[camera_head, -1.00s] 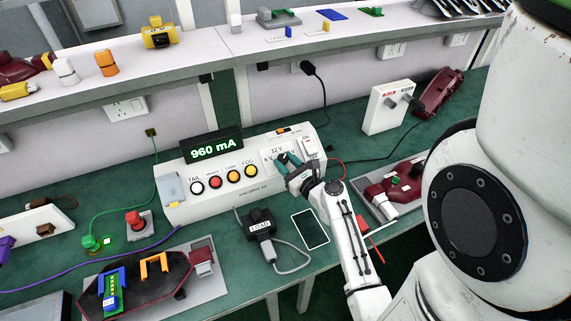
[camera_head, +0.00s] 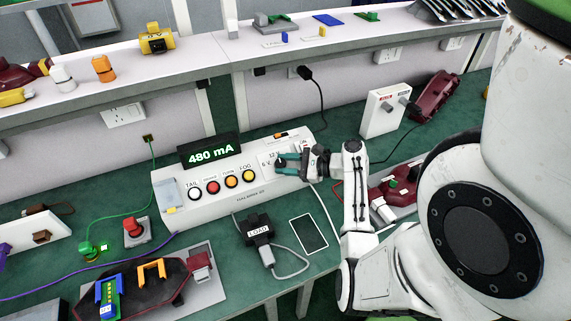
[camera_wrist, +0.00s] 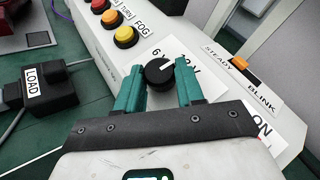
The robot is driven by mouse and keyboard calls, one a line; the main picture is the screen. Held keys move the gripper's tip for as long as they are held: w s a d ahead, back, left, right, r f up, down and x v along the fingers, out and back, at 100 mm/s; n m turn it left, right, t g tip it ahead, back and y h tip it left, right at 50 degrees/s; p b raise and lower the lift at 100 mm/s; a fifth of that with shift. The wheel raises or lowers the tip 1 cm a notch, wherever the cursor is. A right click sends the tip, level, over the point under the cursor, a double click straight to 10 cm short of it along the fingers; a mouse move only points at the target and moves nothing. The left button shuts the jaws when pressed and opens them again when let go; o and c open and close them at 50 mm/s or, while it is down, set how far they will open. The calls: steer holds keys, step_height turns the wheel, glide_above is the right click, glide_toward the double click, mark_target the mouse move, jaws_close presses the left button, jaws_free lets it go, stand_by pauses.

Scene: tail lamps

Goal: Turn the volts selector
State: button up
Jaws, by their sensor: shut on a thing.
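The volts selector is a round black knob (camera_wrist: 158,72) with a white pointer mark, on the sloped white test panel (camera_head: 235,190). Labels 6 V and 12 V stand beside it, the latter partly hidden by a finger. In the wrist view the pointer mark slants up and right, towards the 12 V side. My gripper (camera_head: 281,164) reaches in from the right with its teal fingers either side of the knob, shut on it. In the wrist view the gripper (camera_wrist: 157,85) shows both fingers flanking the knob. The display (camera_head: 210,152) reads 480 mA in green.
Several coloured buttons (camera_head: 231,181) sit left of the knob. A steady/blink slide switch (camera_wrist: 240,63) and an ON label (camera_wrist: 261,130) lie to its right. A black LOAD box (camera_head: 257,229) with a cable and a dark tablet (camera_head: 309,234) lie in front of the panel.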

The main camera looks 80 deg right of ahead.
steer(key=shift+n+y, duration=0.4)
steer(key=shift+n, duration=0.1)
steer(key=o, duration=1)
steer(key=shift+o, duration=0.2)
steer(key=b+v, duration=0.1)
steer(key=v, duration=0.9)
steer(key=shift+s+r, duration=0.25)
steer(key=shift+s, duration=0.05)
steer(key=shift+d, duration=0.1)
